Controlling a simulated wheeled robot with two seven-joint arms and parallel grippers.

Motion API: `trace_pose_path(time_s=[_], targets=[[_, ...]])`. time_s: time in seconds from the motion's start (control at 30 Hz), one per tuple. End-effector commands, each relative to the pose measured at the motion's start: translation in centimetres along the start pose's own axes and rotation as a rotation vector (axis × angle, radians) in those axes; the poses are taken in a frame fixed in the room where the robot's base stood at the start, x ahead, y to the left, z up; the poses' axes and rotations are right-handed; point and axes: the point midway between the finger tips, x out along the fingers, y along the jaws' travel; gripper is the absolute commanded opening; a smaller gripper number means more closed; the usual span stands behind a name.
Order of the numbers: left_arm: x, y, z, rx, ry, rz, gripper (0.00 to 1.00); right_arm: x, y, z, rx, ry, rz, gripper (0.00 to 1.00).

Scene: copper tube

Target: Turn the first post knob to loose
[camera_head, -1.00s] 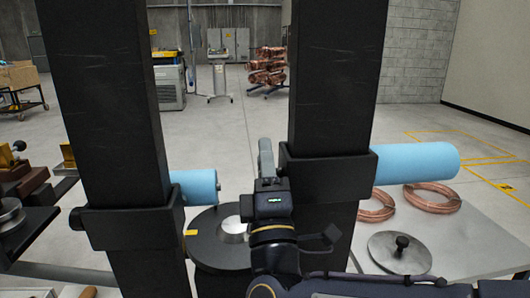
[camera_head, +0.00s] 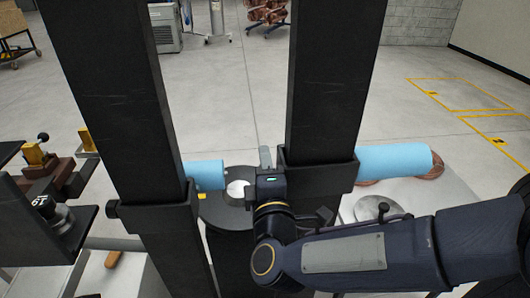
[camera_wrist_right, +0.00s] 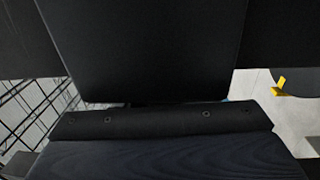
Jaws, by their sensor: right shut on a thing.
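Two tall black posts stand before me in the head view, the left post (camera_head: 110,90) and the right post (camera_head: 335,80). Each has a black collar with a blue cylinder beside it. A dark round knob (camera_head: 113,210) sticks out from the left side of the left collar (camera_head: 160,217). My right gripper (camera_head: 266,163) is at the left side of the right collar (camera_head: 318,173), shut on what seems to be that post's knob, which the gripper hides. In the right wrist view a dark flat surface (camera_wrist_right: 150,50) fills the middle; no knob shows there. My left gripper is not in view.
The blue cylinders (camera_head: 205,174) (camera_head: 395,160) extend beside the posts. A black round stand (camera_head: 222,213) is behind the gripper. A pale table (camera_head: 400,195) with copper coils (camera_head: 432,167) and a metal disc is at right. A bench with clamps (camera_head: 50,165) is at left.

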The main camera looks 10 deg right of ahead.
Motion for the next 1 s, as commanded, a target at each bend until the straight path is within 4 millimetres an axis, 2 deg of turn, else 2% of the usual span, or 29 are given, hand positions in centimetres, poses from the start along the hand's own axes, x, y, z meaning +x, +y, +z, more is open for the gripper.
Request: trace_pose_path(time_s=[0.37, 0.4, 0.57, 0.87, 1.0], targets=[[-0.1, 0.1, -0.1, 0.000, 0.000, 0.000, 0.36, 0.0, -0.1, -0.1, 0.000, 0.003, -0.006, 0.12], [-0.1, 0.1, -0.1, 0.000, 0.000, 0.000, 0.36, 0.0, -0.1, -0.1, 0.000, 0.003, -0.006, 0.36], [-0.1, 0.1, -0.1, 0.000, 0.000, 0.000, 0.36, 0.0, -0.1, -0.1, 0.000, 0.002, -0.006, 0.57], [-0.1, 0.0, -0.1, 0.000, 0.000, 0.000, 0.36, -0.2, 0.0, -0.1, 0.001, 0.002, -0.004, 0.57], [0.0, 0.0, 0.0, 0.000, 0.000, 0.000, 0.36, -1.7, 0.0, -0.1, 0.001, 0.004, -0.003, 0.57]])
